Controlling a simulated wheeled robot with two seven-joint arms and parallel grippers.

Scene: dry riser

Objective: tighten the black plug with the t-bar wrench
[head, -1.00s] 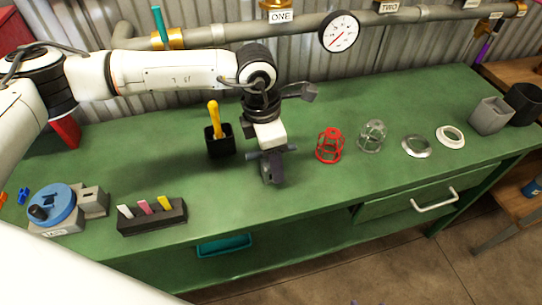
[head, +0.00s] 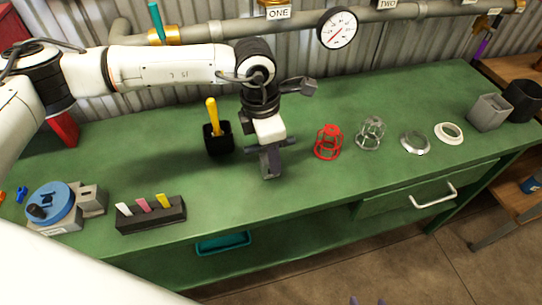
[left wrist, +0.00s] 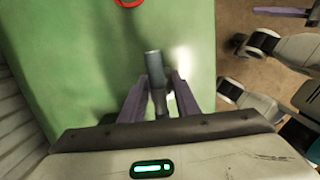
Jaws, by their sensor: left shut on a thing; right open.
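My left gripper (head: 270,165) is above the middle of the green bench, pointing down. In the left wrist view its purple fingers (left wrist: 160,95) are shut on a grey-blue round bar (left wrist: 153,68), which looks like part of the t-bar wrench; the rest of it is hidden. A black plug (head: 37,211) appears to sit on the blue disc (head: 58,201) of a grey fixture at the bench's left end, well apart from my left gripper. My right gripper (head: 367,301) shows only its purple fingertips at the bottom edge, apart and empty.
A black cup (head: 219,141) with a yellow-handled tool stands left of my left gripper. A black rack (head: 151,215) with coloured tags lies near the front edge. A red cage (head: 328,142), a clear cage (head: 370,133) and two rings stand right. The front middle is clear.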

